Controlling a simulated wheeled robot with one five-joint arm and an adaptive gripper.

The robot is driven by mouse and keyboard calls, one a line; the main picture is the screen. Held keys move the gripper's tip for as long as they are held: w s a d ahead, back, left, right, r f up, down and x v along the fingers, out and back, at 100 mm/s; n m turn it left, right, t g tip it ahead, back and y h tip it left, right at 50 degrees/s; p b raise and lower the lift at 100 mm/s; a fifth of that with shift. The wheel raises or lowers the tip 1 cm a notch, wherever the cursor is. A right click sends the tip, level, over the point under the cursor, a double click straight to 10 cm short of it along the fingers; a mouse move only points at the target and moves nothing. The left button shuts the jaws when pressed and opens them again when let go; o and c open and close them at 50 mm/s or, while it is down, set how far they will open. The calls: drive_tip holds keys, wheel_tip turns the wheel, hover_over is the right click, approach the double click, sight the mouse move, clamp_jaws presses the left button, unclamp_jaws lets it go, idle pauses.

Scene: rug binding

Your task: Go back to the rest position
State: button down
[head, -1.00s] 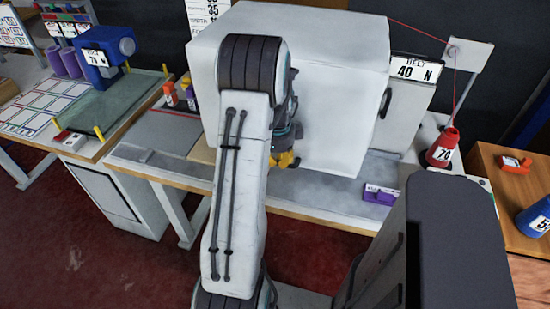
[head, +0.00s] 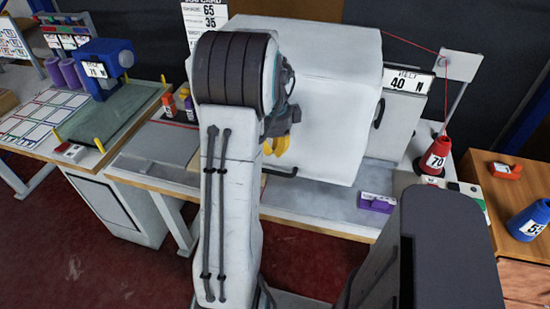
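My gripper (head: 280,146) shows only in part, as yellow fingers beside my own raised white arm. It is in front of the large white machine housing (head: 325,125), over the front of the bench. My arm link hides much of the gripper, so I cannot tell whether its fingers are open or shut. I see nothing held in the part that shows.
A purple block (head: 376,202) sits on the bench's front right. A red cone marked 70 (head: 436,158) and a blue cone (head: 533,220) stand to the right. A blue machine (head: 105,68) and green mat (head: 110,110) are at left. Red floor lies in front.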

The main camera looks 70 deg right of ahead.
drive_tip(key=shift+a+r, duration=0.25)
drive_tip(key=shift+r, duration=1.05)
drive_tip(key=a+f+n+y, duration=0.25)
drive_tip(key=a+n, duration=0.65)
drive_tip(key=n, duration=0.8)
drive_tip(key=w+a+r+n+t, duration=0.1)
drive_tip(key=w+a+n, duration=0.3)
drive_tip(key=a, duration=0.6)
drive_tip(key=w+a+r+n+t+h, duration=0.1)
drive_tip(key=w+a+r+n, duration=0.3)
drive_tip(key=a+n, duration=0.4)
drive_tip(key=w+a+r+n+t, duration=0.1)
drive_tip(key=w+a+r+n, duration=0.2)
drive_tip(key=a, duration=1)
drive_tip(key=shift+w+a+n, duration=0.2)
drive_tip(key=shift+w+n, duration=0.45)
drive_tip(key=shift+n, duration=1.25)
